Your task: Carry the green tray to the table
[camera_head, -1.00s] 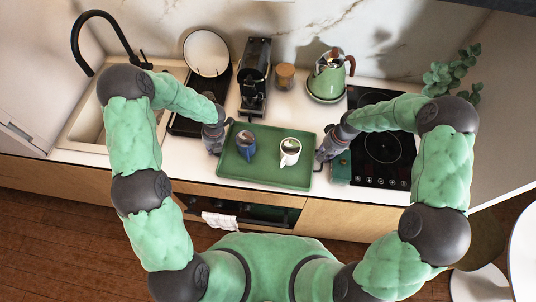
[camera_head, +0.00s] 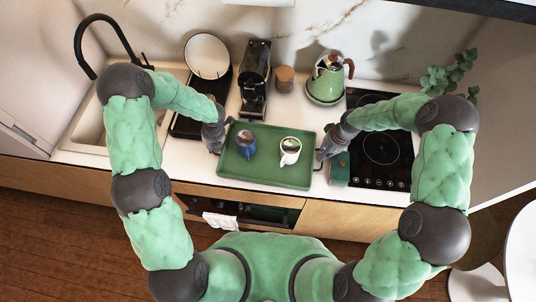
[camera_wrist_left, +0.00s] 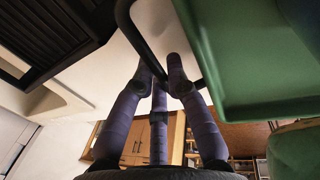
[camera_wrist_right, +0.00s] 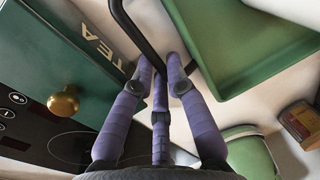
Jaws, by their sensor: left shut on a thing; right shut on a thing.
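The green tray (camera_head: 265,180) is at the counter's front edge in the head view. A dark blue mug (camera_head: 245,146) and a white mug (camera_head: 289,153) stand upright on it. My left gripper (camera_head: 217,148) is shut on the black handle at the tray's left end; the left wrist view shows the fingers (camera_wrist_left: 162,75) around this handle (camera_wrist_left: 130,22). My right gripper (camera_head: 323,152) is shut on the right handle; its fingers (camera_wrist_right: 162,75) show around the handle (camera_wrist_right: 122,15) in the right wrist view. Whether the tray touches the counter is hard to tell.
A green tea box (camera_head: 339,170) stands close beside my right gripper, next to the black hob (camera_head: 383,150). A coffee machine (camera_head: 255,80), a jar (camera_head: 285,79) and a green kettle (camera_head: 328,78) stand behind. A white round table (camera_head: 523,250) is at the right edge.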

